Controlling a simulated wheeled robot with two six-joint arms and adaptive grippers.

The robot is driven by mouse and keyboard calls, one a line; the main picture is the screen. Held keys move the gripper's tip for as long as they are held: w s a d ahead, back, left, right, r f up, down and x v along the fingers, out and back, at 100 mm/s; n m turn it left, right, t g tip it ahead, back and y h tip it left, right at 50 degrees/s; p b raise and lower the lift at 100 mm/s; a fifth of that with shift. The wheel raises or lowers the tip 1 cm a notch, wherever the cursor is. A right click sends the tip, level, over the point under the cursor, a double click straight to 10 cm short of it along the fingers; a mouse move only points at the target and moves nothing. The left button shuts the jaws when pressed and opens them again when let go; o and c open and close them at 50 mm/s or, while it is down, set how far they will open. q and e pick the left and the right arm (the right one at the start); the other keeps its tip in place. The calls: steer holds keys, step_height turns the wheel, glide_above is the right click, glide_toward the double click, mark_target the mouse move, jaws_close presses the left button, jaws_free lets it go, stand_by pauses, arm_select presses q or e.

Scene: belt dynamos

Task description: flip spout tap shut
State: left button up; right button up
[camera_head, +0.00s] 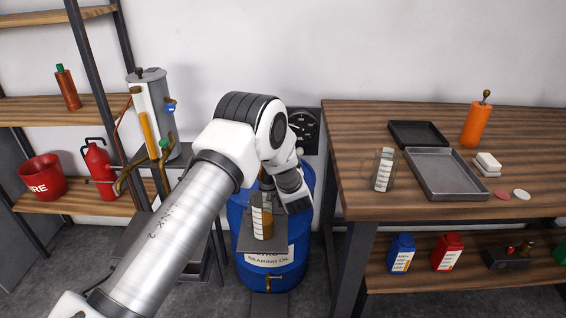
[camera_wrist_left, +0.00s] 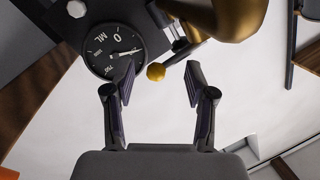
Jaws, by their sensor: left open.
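The spout tap (camera_wrist_left: 228,14) is a brass body at the top of the left wrist view, with a dark lever ending in a round brass knob (camera_wrist_left: 155,71). My left gripper (camera_wrist_left: 159,78) is open, and the knob appears between its fingertips; I cannot tell whether either finger touches it. In the head view my left gripper (camera_head: 293,196) is in front of the blue oil drum (camera_head: 243,230) and hides most of the spout. A clear graduated beaker (camera_head: 262,216) with amber oil stands on a small grey shelf below the spout. My right gripper is not in view.
A round black dial gauge (camera_head: 303,125) is behind the drum. Shelves with a fire bucket (camera_head: 43,178) and extinguisher (camera_head: 98,167) stand on the left.

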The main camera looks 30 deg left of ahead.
arm_select(q)
steer(key=v, duration=0.9)
steer(key=shift+s+d, duration=0.15)
steer(key=shift+s, duration=0.25)
steer(key=s+d+f+m+g+h, duration=0.2)
steer(key=s+f+h, duration=0.2)
steer(key=s+f, duration=0.6)
steer(key=s+d+f+m+g+h, duration=0.25)
steer(key=s+f, duration=0.45)
steer(key=f, duration=0.5)
steer(key=s+d+f+n+g+h, duration=0.1)
steer(key=s+d+f+g+h, duration=0.1)
steer(key=s, duration=0.9)
steer(key=s+d+f+n+g+h+p, duration=0.1)
steer(key=s+d+g+h, duration=0.3)
steer(key=s, duration=0.7)
steer(key=shift+s+d+f+n+g, duration=0.2)
steer(key=shift+d+f+n+g, duration=0.35)
steer(key=shift+d+g, duration=0.65)
